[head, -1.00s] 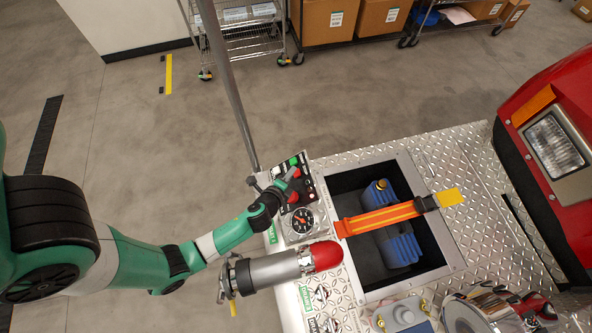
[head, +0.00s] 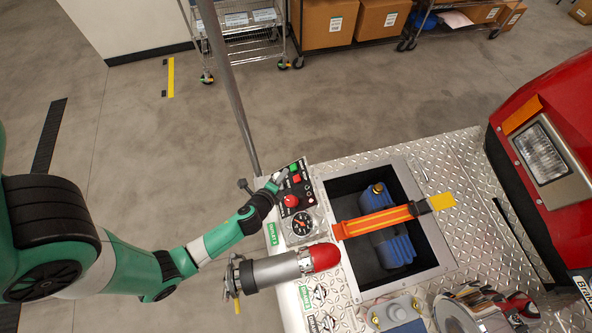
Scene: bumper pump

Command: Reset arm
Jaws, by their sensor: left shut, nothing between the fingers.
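My left gripper (head: 279,178) is shut and empty beside the control panel (head: 294,192) on the bumper, near its left edge. The panel carries a green button (head: 294,169), a red button (head: 297,179), a red knob (head: 291,201) and other small controls. The gripper's tips are small here, and I cannot tell whether they touch the panel. My right gripper is not in view.
A round gauge (head: 302,224) sits below the panel. A red-capped nozzle (head: 324,257) juts out left of the bumper, near my left arm. An orange strap (head: 377,222) crosses a recess with a blue container (head: 390,246). A thin pole (head: 228,85) rises behind the panel.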

